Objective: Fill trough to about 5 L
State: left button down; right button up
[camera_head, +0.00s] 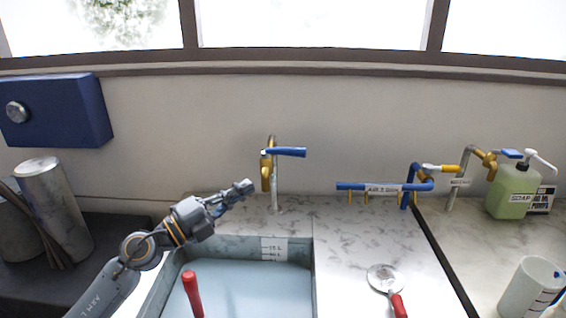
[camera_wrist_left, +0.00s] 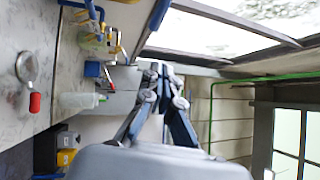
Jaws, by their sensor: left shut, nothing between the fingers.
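The trough (camera_head: 313,280) is a grey basin set into the marble counter, with pale blue water (camera_head: 245,285) in it. A white level scale (camera_head: 273,249) with litre marks is on its back wall; its small print is hard to read. A brass tap (camera_head: 267,172) with a blue lever (camera_head: 287,152) stands behind the trough, the lever pointing right. No stream of water shows below the spout. My left gripper (camera_head: 246,187) is shut and empty, just left of the tap and apart from it. It also shows shut in the left wrist view (camera_wrist_left: 167,72). My right gripper is not in view.
A red handle (camera_head: 193,294) stands up in the trough. A round strainer-like tool (camera_head: 384,278) with a red handle lies on the counter. Blue pipework (camera_head: 400,187), a second tap (camera_head: 486,160), a green soap bottle (camera_head: 511,192) and a white measuring jug (camera_head: 531,287) are at right.

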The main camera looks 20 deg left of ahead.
pick_arm(q)
jog(key=m+g, duration=0.1)
jog(key=p, duration=0.4)
send_near(292, 154)
jog(key=w+d, duration=0.4)
jog(key=d, duration=0.1)
jog(key=shift+w+a+r+m, duration=0.25)
jog(key=shift+w+r+m, duration=0.05)
jog(key=shift+w, duration=0.15)
jog(key=shift+w+r+p, duration=0.25)
jog(key=shift+w+p, duration=0.25)
jog(key=shift+w, duration=0.15)
